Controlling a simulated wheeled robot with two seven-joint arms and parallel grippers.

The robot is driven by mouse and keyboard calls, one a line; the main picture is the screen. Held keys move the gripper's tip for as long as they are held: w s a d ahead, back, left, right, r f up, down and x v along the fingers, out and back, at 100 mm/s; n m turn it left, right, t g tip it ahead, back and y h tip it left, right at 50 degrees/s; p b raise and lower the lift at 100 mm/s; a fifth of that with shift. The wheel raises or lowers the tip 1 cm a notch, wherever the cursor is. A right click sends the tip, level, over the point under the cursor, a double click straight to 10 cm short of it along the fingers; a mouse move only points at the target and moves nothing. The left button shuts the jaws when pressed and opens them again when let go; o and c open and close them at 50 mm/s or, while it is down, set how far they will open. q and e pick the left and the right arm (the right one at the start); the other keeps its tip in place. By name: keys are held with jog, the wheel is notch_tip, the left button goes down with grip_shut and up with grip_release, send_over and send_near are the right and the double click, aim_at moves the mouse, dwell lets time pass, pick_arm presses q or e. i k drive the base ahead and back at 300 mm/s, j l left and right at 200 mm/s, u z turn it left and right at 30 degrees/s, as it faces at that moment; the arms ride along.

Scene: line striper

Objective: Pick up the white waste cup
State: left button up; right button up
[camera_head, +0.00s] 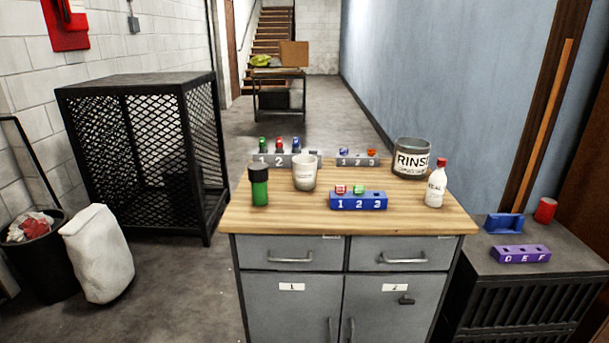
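A white cup (304,174) stands upright on the wooden top (285,217) of a grey cabinet, left of the middle. It has small dark print on its front that I cannot read. A green bottle with a black cap (259,186) stands just to its left and nearer. A grey rack with several coloured pieces (278,159) is partly hidden behind the cup. Neither of my grippers shows in the head view.
A blue numbered block (358,201), a white bottle with a red cap (434,187) and a grey "RINSE" can (411,160) stand to the right. Another grey rack (358,160) is behind. A side cabinet holds a purple block (521,254). The front-left top is clear.

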aim_at(304, 166)
jog(key=i+j+u, duration=0.15)
jog(key=i, duration=0.3)
jog(key=i+j+u, duration=0.15)
jog(key=i, duration=0.25)
